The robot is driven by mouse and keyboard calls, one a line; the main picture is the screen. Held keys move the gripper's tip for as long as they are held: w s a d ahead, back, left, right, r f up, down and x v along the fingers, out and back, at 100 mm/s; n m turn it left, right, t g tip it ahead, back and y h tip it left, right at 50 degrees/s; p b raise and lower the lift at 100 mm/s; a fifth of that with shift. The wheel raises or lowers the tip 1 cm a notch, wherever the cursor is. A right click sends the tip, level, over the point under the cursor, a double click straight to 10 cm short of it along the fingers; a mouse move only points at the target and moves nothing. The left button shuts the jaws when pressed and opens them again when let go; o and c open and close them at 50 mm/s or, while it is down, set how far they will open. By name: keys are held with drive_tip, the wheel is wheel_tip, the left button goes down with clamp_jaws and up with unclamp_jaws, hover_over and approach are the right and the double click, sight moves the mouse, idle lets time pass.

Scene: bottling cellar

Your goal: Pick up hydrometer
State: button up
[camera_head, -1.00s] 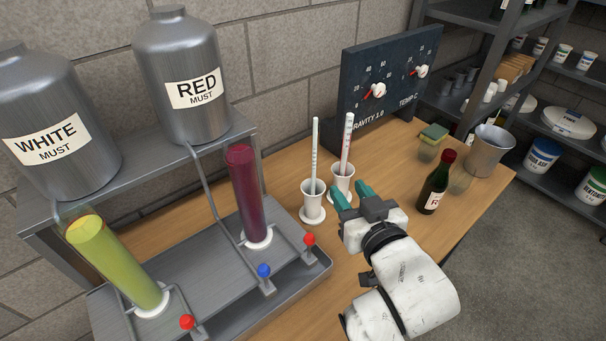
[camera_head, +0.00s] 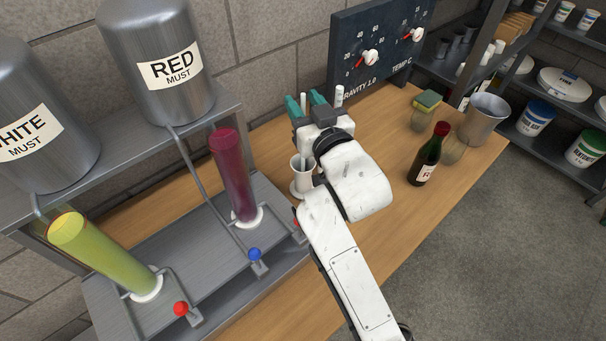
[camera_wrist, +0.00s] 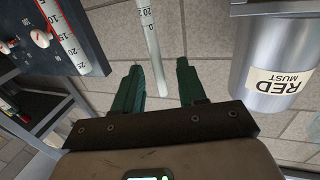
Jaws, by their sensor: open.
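The hydrometer, a thin white rod with a number scale, stands in the left white holder (camera_head: 301,176). In the wrist view the hydrometer (camera_wrist: 150,40) runs between my open fingers, closer to the left one, with its tip near finger level. My gripper (camera_head: 304,98) is open and empty; its green fingers stand either side of the rod top, and they also show in the wrist view (camera_wrist: 160,85). I cannot tell whether a finger touches the rod. My wrist hides much of the rod in the head view.
A second rod with a red scale (camera_wrist: 62,35) stands close to the right, its top (camera_head: 339,95) showing. Left are the red tube (camera_head: 236,175) and yellow tube (camera_head: 105,255). The gauge board (camera_head: 378,45) stands behind.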

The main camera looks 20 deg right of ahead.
drive_tip(key=shift+w, duration=1.25)
drive_tip(key=shift+c, duration=0.4)
clamp_jaws()
